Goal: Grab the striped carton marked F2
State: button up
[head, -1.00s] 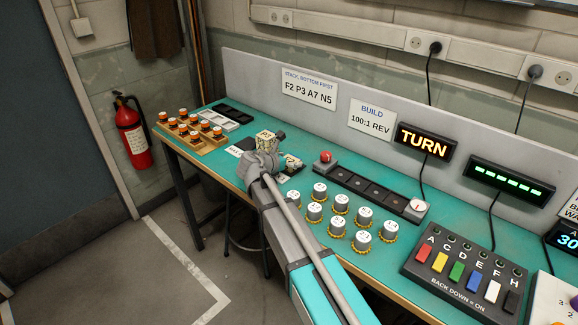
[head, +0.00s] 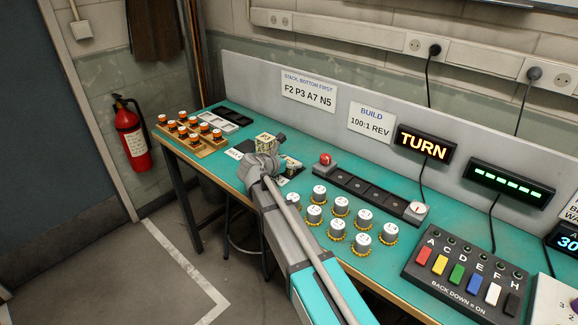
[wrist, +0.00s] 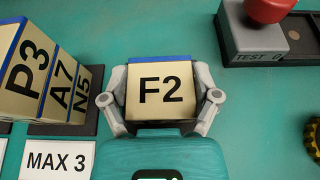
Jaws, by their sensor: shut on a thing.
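The carton marked F2 (wrist: 161,92) is in the middle of the wrist view, with a cream face, black lettering and a blue edge at the top. My gripper (wrist: 161,100) is shut on it, one grey finger on its left side and one on its right. In the head view my gripper (head: 263,166) is low over the teal bench, at the near side of the cartons. It partly hides them there, and I cannot read their marks.
Cartons marked P3, A7 and N5 (wrist: 38,75) stand close on the left, by a MAX 3 card (wrist: 57,160). A TEST unit with a red button (wrist: 268,8) is at the upper right. Several capped grey cylinders (head: 340,205) stand right of my arm. Teal bench shows between.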

aim_at(290, 161)
jog(key=shift+r, duration=0.15)
notch_tip(290, 161, up, 3)
jog(key=p, duration=0.3)
jog(key=s+d+r+p, duration=0.2)
jog(key=s+r+p, duration=0.7)
jog(key=s, duration=0.4)
jog(key=shift+s+d+r+p, duration=0.35)
jog(key=shift+p, duration=0.2)
dwell(0.4)
